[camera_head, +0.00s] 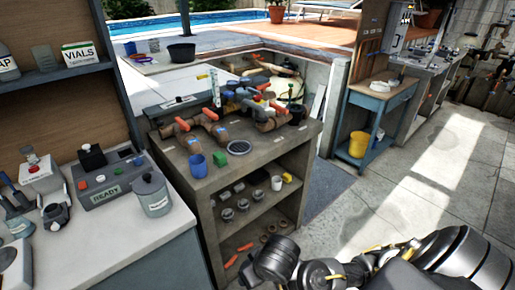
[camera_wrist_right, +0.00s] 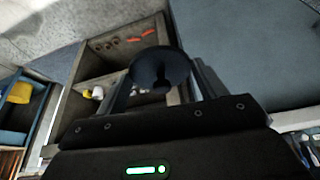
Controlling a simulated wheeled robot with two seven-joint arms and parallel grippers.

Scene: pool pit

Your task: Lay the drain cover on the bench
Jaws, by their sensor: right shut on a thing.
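My right gripper (camera_wrist_right: 162,88) is shut on a dark round thing (camera_wrist_right: 160,65), a wide disc with a narrower stub in its middle. It may be the drain cover, but it is too dark to be sure. In the head view my right arm comes in from the lower right, and I cannot make out its fingers or the held thing clearly. The bench (camera_head: 188,177) is a grey concrete unit with open shelves. My left gripper is not in view.
Pipes with orange handles (camera_head: 192,122) fill the bench's back. A white counter (camera_head: 110,235) is at left; a blue table (camera_head: 381,97) with a yellow bucket (camera_head: 359,144) stands beyond.

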